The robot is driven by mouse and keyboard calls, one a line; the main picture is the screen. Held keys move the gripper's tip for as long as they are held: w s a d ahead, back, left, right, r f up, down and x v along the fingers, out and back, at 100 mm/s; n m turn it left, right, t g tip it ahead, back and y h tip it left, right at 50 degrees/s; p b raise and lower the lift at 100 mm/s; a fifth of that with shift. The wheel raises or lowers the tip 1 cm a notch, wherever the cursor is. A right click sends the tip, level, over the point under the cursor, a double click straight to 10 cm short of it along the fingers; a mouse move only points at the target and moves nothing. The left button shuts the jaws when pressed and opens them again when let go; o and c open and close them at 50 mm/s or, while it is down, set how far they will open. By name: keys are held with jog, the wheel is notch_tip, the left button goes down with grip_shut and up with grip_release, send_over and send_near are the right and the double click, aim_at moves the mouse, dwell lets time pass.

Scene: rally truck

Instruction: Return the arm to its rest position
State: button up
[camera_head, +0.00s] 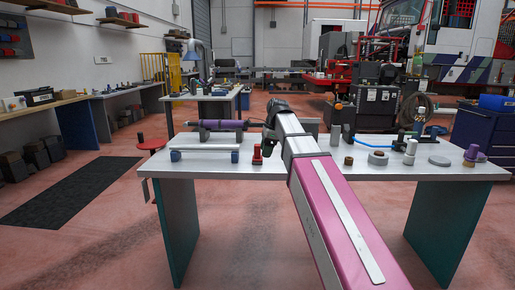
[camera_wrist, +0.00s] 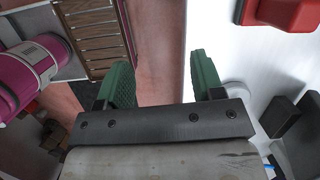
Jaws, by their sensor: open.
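My gripper (camera_wrist: 158,78) shows in the wrist view with its two green fingers wide apart. Nothing is between them. The left finger is over the reddish floor, and the right one is over the edge of a pale tabletop. In the head view my magenta arm reaches forward over the workbench (camera_head: 340,172). Its dark far end is above the bench's back-middle part. The fingers cannot be made out there, as the arm hides them.
A purple cylindrical part (camera_head: 220,124) lies at the bench's back left, near a small red piece (camera_head: 257,153). A grey ring (camera_head: 377,158), a white bottle (camera_head: 410,150) and a purple piece (camera_head: 471,154) stand on the right. A red stool (camera_head: 152,142) stands left. Floor is open in front.

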jog(key=s+d+f+n+h, duration=0.1)
jog(key=s+d+f+n, duration=0.4)
jog(key=f, duration=0.7)
jog(key=s+d+f+n+h, duration=0.1)
jog(key=s+d+f+n, duration=0.4)
jog(key=f, duration=0.7)
jog(key=s+d+f+n, duration=0.5)
jog(key=s+f, duration=0.3)
jog(key=f, duration=0.5)
jog(key=shift+d+n+h, duration=0.15)
jog(key=shift+n+h, duration=0.25)
jog(key=shift+n, duration=0.5)
jog(key=shift+s, duration=0.1)
